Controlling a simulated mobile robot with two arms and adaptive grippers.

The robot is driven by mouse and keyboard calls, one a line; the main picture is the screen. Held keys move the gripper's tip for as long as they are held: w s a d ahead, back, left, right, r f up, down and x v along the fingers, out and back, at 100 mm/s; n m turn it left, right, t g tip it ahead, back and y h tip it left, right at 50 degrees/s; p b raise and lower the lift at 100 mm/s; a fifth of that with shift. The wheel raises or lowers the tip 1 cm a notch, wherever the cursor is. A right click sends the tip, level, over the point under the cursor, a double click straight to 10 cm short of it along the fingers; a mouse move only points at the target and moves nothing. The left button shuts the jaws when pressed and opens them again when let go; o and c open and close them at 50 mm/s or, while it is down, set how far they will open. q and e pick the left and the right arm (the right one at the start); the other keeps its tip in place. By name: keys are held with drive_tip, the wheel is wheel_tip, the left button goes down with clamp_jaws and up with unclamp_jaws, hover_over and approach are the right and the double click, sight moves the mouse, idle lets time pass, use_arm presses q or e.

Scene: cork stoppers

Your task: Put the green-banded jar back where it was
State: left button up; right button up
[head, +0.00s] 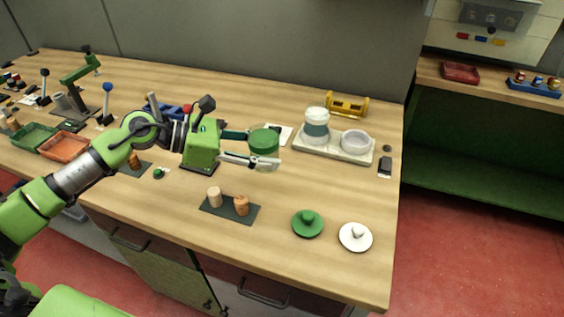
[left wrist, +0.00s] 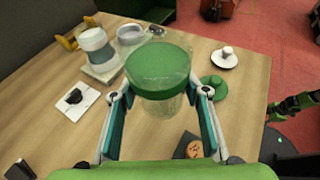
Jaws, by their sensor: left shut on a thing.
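The green-banded jar (head: 264,142) is clear glass with a wide green band, its mouth open. My left gripper (head: 262,150) is shut on it and holds it above the table, left of the pale tray (head: 334,152). In the left wrist view the jar (left wrist: 160,72) stands between the two fingers, roughly upright. A blue-grey-banded jar (head: 316,122) with pale contents is on the tray's left part. A pale round vessel (head: 355,141) is on its right part. A green knobbed lid (head: 307,224) and a white knobbed lid (head: 356,237) lie near the table's front.
Two corks stand on a dark mat (head: 228,210) in front of the jar. A yellow rack (head: 346,105) is behind the tray, and a white card (left wrist: 76,100) lies left of it. Green-and-dark parts, probably my right arm, show at the wrist view's right edge.

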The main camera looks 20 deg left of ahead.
use_arm(q)
drive_tip(key=w+f, duration=0.1)
drive_tip(key=f, duration=0.1)
drive_tip(key=w+d+f, duration=0.1)
drive_tip(key=w, duration=0.1)
drive_tip(key=w+d+f+p, duration=0.1)
drive_tip(key=f, duration=0.1)
drive_tip(key=shift+w+d+f, duration=0.2)
drive_tip(key=shift+w+f, duration=0.1)
drive_tip(key=shift+w, duration=0.05)
drive_tip(key=f, duration=0.2)
drive_tip(key=f+p, duration=0.1)
drive_tip(key=shift+w+d+f, duration=0.15)
drive_tip(key=shift+w+f, duration=0.1)
drive_tip(key=shift+f, duration=0.05)
drive_tip(key=shift+f, duration=0.1)
drive_tip(key=shift+f, duration=0.1)
drive_tip(key=o, duration=1.4)
drive_tip(key=shift+c, duration=0.2)
drive_tip(key=shift+s, duration=0.1)
